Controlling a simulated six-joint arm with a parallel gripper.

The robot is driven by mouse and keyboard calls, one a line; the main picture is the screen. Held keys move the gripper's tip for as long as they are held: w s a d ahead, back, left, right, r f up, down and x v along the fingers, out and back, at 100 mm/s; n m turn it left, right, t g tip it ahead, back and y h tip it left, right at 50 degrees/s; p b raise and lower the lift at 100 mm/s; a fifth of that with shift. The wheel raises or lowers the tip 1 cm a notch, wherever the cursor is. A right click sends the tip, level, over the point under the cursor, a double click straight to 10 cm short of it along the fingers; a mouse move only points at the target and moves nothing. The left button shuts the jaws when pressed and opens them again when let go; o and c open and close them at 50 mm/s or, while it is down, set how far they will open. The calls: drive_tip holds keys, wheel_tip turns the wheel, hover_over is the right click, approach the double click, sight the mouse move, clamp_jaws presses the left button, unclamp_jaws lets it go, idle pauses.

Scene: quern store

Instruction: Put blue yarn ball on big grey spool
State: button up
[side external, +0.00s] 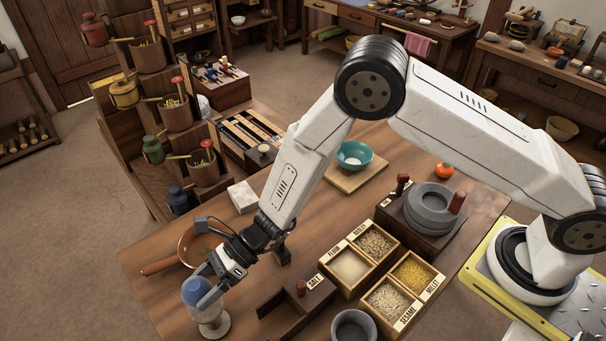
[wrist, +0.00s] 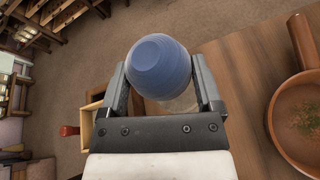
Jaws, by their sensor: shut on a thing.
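The blue yarn ball (side external: 195,291) is held between the two fingers of my gripper (side external: 208,291), near the table's front left edge. In the wrist view, the ball (wrist: 158,62) sits between the fingertips, one finger on each side. A pale grey spool (side external: 213,327) stands upright just below the ball in the side view. A finger hides part of the space between them, so I cannot tell whether they touch. In the wrist view the ball hides most of what lies beneath it.
A brown pan (side external: 190,247) with a wooden handle lies close behind my gripper. A dark box labelled SALT (side external: 297,306), a divided grain tray (side external: 396,264) and a grey bowl (side external: 354,327) stand to the right. Bare wood lies between spool and SALT box.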

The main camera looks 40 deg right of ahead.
drive_tip(key=shift+f, duration=1.45)
drive_tip(key=shift+f, duration=0.15)
drive_tip(key=o, duration=1)
drive_tip(key=v, duration=1.2)
drive_tip(key=shift+d, duration=0.1)
